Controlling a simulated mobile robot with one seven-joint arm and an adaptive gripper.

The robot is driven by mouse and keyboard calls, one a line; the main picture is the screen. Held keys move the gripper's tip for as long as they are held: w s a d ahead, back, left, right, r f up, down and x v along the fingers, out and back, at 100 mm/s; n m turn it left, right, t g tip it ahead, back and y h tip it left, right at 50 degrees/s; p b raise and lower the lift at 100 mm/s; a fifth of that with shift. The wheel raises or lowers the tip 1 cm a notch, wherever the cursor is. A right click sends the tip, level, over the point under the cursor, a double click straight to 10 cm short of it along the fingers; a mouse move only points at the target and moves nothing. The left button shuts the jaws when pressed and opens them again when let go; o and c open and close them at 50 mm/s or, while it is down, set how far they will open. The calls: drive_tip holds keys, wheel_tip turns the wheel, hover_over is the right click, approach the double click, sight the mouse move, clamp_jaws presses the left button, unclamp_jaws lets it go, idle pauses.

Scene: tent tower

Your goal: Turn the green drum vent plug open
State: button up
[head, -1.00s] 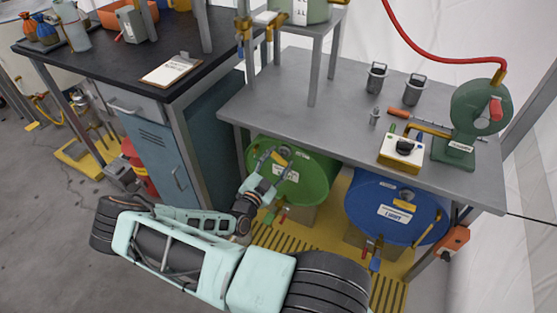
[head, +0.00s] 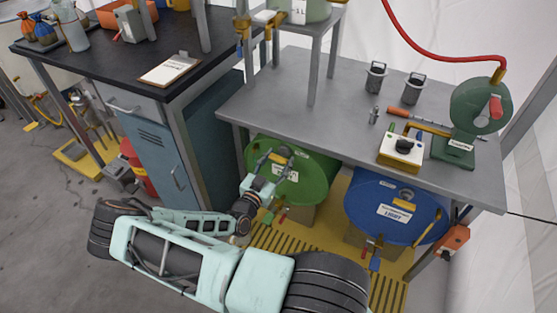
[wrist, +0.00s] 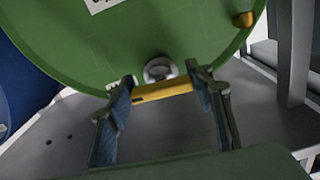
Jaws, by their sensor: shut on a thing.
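The green drum (head: 314,184) lies on its side under the grey table, its round end facing me. Its vent plug is a yellow bar handle (wrist: 164,92) on a round grey boss (wrist: 160,69), seen close in the wrist view. My gripper (wrist: 163,92) is shut on the bar, one finger at each end. In the head view my gripper (head: 277,158) is at the upper part of the drum's end, and the fingers partly hide the plug. The bar lies nearly level in the wrist view, tilted slightly.
A brass fitting (wrist: 243,19) sticks out near the drum's rim. A blue drum (head: 392,208) lies to the right. The grey tabletop (head: 340,115) is above the drums, with a table leg (head: 241,150) to the left. A yellow slatted base (head: 275,238) is below.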

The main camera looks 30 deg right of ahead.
drive_tip(key=o, duration=1.2)
drive_tip(key=v, duration=1.2)
